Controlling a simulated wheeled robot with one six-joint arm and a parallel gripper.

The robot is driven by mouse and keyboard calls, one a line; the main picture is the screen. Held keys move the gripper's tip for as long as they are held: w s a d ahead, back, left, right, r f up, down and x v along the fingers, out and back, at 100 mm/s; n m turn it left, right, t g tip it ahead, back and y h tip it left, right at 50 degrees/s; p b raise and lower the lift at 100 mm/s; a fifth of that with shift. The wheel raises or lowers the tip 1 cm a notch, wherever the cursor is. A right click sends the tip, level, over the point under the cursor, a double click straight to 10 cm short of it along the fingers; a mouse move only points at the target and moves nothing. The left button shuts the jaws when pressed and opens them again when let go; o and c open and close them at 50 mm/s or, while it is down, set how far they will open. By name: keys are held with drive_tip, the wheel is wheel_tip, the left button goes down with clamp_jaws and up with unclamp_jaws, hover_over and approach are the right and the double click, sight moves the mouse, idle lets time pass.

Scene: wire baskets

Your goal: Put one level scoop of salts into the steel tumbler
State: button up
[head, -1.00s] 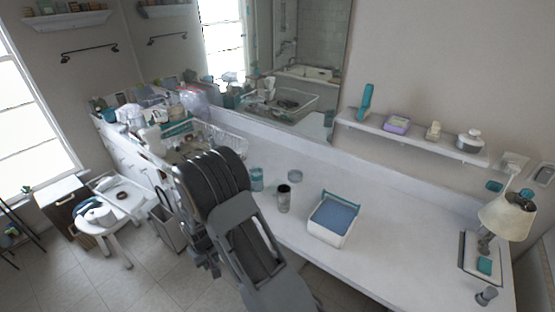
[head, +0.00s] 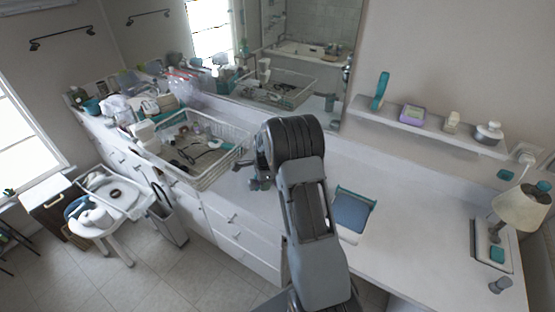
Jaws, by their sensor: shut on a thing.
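My gripper (head: 259,183) shows only in part at the left of my dark wrist, above the counter just right of the wire basket. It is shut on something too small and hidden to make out. The contents may be the salts; I cannot tell. The steel tumbler is not visible; my arm covers that part of the counter. No scoop can be made out.
A white wire basket (head: 222,172) with small items stands left of my gripper. Bottles and bags crowd the counter's far left. A wall shelf (head: 440,127) holds toiletries. A lamp (head: 519,211) stands at the right. The counter (head: 420,240) between box and lamp is clear.

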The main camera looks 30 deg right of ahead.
drive_tip(key=w+d+r+m+t+y+p, duration=0.1)
drive_tip(key=d+r+m+t, duration=0.2)
drive_tip(key=d+m, duration=0.4)
drive_tip(key=m, duration=0.3)
drive_tip(key=shift+w+d+r+t, duration=0.15)
drive_tip(key=shift+w+t, duration=0.15)
drive_tip(key=shift+w, duration=0.1)
drive_tip(key=shift+r, duration=0.1)
drive_tip(key=t+y+b, duration=0.1)
drive_tip(key=b, duration=0.3)
drive_tip(key=s+r+t+b, duration=0.1)
drive_tip(key=b, duration=0.3)
drive_tip(key=t+y+b, duration=0.1)
drive_tip(key=t+b, duration=0.1)
drive_tip(key=b, duration=0.2)
drive_tip(key=shift+s+d+r+y+b, duration=0.3)
drive_tip(key=shift+s+d+b, duration=0.05)
drive_tip(key=shift+d, duration=0.05)
drive_tip(key=shift+s+r+b, duration=0.1)
drive_tip(key=shift+r+b, duration=0.25)
drive_tip(key=shift+r, duration=0.05)
